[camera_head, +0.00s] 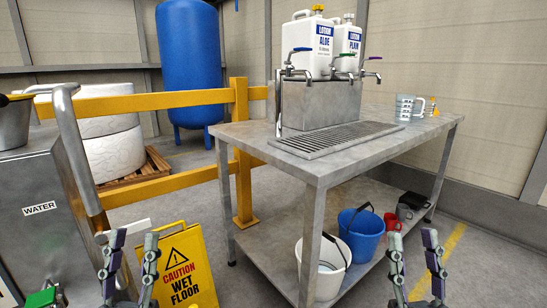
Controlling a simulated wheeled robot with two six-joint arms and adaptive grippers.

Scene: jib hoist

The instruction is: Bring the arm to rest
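My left gripper (133,240) stands at the lower left with its two fingers pointing up and apart. It is open, and I see nothing between the fingers. Its fingers appear in front of the yellow wet floor sign (180,268) and just below a pale lever (122,231); I cannot tell whether they touch either. My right gripper (412,240) stands at the lower right, also upright, open and empty, over the floor in front of the metal table (345,165). Most of both arms is outside the view.
A steel unit labelled WATER (40,235) stands at the left. A yellow rail (240,150) runs behind the sign. The table bears a drip grate (335,139), lotion jugs (312,45) and a clear measuring jug (405,107). A white bucket (328,275) and blue bucket (362,235) sit below.

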